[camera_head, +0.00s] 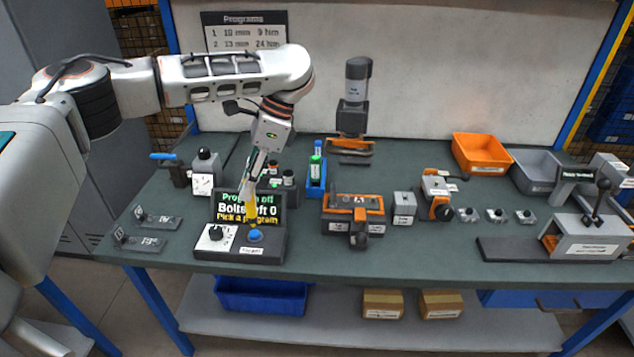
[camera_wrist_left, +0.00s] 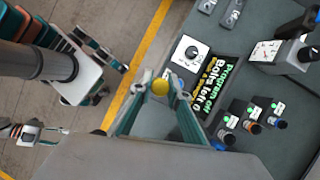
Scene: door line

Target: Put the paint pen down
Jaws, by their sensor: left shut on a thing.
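My left gripper (camera_head: 256,176) is shut on the yellow paint pen (camera_head: 251,208) and holds it roughly upright, tip down. The pen is above or just in front of the control box (camera_head: 272,246) with a dial and a blue button (camera_head: 256,236). I cannot tell whether its tip touches anything. In the left wrist view the pen's round yellow end (camera_wrist_left: 160,87) shows between the two fingertips. A blue pen holder (camera_head: 316,190) with a green and a blue pen stands to the right of the gripper. My right gripper is not seen.
A lit display (camera_head: 232,205) stands behind the box. Small dark stands (camera_head: 289,179) are close behind the gripper. An orange-topped fixture (camera_head: 352,212) and a tall grey device (camera_head: 355,100) stand further right. Bare bench (camera_head: 400,250) lies along the front right of the box.

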